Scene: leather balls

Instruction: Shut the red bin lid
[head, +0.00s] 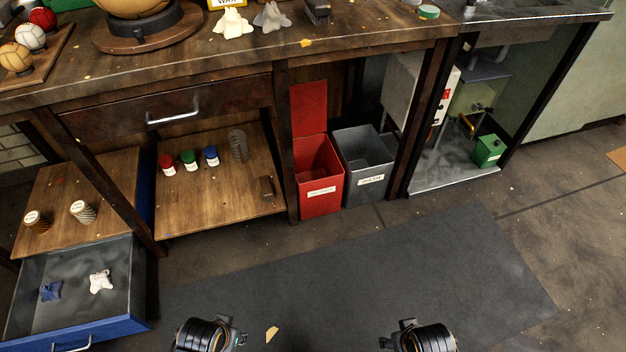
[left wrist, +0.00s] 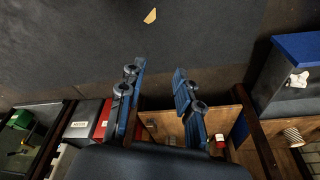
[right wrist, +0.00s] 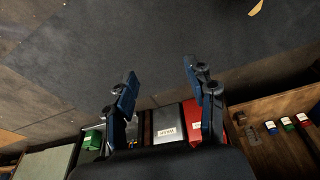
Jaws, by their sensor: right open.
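The red bin (head: 319,190) stands on the floor under the workbench, with a white label on its front. Its red lid (head: 309,108) stands upright at the back, so the bin is open. The red bin also shows partly behind the fingers in the left wrist view (left wrist: 104,118) and the right wrist view (right wrist: 189,120). My left gripper (left wrist: 159,69) has its fingers apart with nothing between them. My right gripper (right wrist: 159,74) is open and empty. Both are well short of the bin, over the dark mat; their fingers are not clear in the head view.
A grey bin (head: 365,160) labelled WASH stands open right beside the red bin. A wooden shelf (head: 220,195) with several small jars lies to the left. A blue drawer (head: 75,300) is pulled out at the far left.

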